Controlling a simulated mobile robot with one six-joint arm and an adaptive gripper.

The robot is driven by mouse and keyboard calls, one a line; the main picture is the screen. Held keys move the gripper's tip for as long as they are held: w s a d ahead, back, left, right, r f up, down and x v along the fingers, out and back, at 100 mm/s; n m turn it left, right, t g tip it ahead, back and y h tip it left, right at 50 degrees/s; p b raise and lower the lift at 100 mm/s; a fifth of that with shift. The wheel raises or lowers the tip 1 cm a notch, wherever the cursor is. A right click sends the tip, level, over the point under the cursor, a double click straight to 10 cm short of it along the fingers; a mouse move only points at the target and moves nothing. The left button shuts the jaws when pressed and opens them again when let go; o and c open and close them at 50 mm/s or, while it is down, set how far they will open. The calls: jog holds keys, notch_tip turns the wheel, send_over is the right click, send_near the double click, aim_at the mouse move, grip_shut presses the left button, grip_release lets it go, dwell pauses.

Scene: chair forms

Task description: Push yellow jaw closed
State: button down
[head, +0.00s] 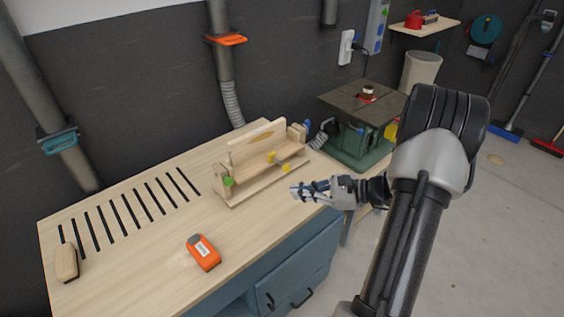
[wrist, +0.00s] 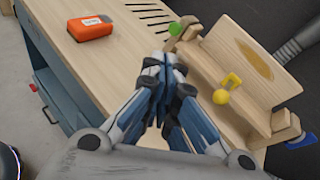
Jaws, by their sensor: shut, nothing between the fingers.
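A wooden jig (head: 262,165) stands on the workbench, with an upright back board and a low base. It carries a green knob (head: 228,181) at its left end and a blue knob (head: 307,124) at its far right end. A yellow jaw (head: 271,157) sits mid-jig, with a yellow ball (head: 286,168) in front of it. In the wrist view the yellow jaw (wrist: 231,80) and the ball (wrist: 220,96) show right of my fingers. My gripper (head: 297,191) is shut and empty, in front of the jig and apart from the ball. The jaw's gap is unclear.
An orange box-like device (head: 203,252) and a wooden brush (head: 66,263) lie on the workbench (head: 150,240). Black slots cross the bench's left part. A green machine (head: 358,130) stands beyond its right end.

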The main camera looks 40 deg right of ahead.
jog(key=s+d+f+m+t+h+p, duration=0.1)
jog(key=s+d+f+m+t+h, duration=0.15)
jog(key=d, duration=0.25)
jog(key=s+d+f+m+t+h, duration=0.1)
jog(key=d+f+m+t+h, duration=0.1)
jog(key=d+f+m, duration=0.3)
jog(key=b, duration=0.2)
send_near(273, 162)
jog(key=shift+s+a+f+n, duration=0.15)
jog(key=shift+s+f, duration=0.05)
jog(key=shift+s, duration=0.35)
jog(key=shift+s+a+f+n, duration=0.1)
jog(key=shift+s+a+f, duration=0.1)
jog(key=shift+s, duration=0.35)
jog(key=x, duration=0.2)
jog(key=b+x, duration=0.1)
jog(key=x, duration=0.1)
jog(key=d+b+x, duration=0.1)
jog(key=x, duration=0.1)
jog(key=shift+w+r, duration=0.3)
jog(key=shift+w, duration=0.05)
jog(key=shift+r, duration=0.15)
